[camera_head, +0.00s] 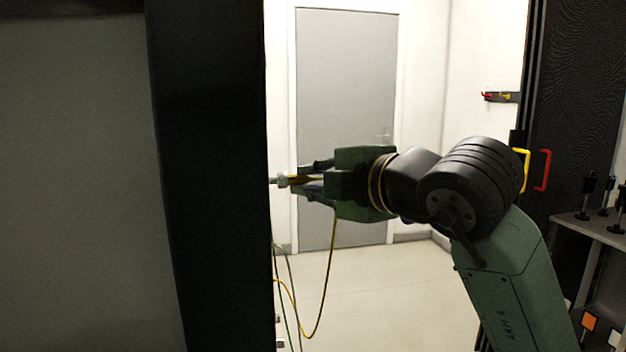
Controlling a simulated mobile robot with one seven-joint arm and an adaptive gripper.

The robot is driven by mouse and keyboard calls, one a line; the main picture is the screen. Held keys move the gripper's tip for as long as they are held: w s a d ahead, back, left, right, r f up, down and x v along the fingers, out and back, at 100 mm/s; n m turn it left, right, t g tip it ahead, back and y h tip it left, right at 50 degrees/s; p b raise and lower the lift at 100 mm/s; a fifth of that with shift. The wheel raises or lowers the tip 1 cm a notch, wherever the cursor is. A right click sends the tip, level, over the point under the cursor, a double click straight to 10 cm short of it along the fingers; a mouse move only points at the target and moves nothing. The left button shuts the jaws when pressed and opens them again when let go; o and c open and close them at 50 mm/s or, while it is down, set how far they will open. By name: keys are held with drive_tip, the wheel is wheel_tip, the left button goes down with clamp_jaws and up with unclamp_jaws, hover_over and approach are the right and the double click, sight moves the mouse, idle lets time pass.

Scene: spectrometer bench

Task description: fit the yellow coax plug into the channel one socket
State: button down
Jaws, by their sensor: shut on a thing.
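My gripper (298,181) reaches left from my green arm and is shut on the yellow coax plug (306,179). Only a little yellow shows between the fingers. A pale collar (283,181) stands at the fingertips, and a thin grey stub runs left from it to the edge of the dark cabinet (210,180). The yellow cable (326,285) hangs from the gripper in a loop and rises back to the cabinet edge. The cabinet's socket face is seen edge-on, so the channel one socket and the plug's seating cannot be made out.
Thin dark cables (287,300) hang along the cabinet edge, near small fittings (279,320) low down. A grey door (345,85) and clear pale floor (385,285) lie behind. A dark rack (575,100) and a grey shelf (593,230) with black-topped posts stand at the right.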

drive_tip(key=shift+a, duration=0.25)
drive_tip(key=shift+s+a, duration=0.2)
drive_tip(key=shift+a, duration=0.5)
drive_tip(key=shift+a+b, duration=0.25)
drive_tip(key=shift+b, duration=0.15)
idle(0.3)
drive_tip(key=c, duration=1.5)
unclamp_jaws()
drive_tip(key=shift+c, duration=0.2)
drive_tip(key=v, duration=1.2)
drive_tip(key=shift+s+f, duration=0.1)
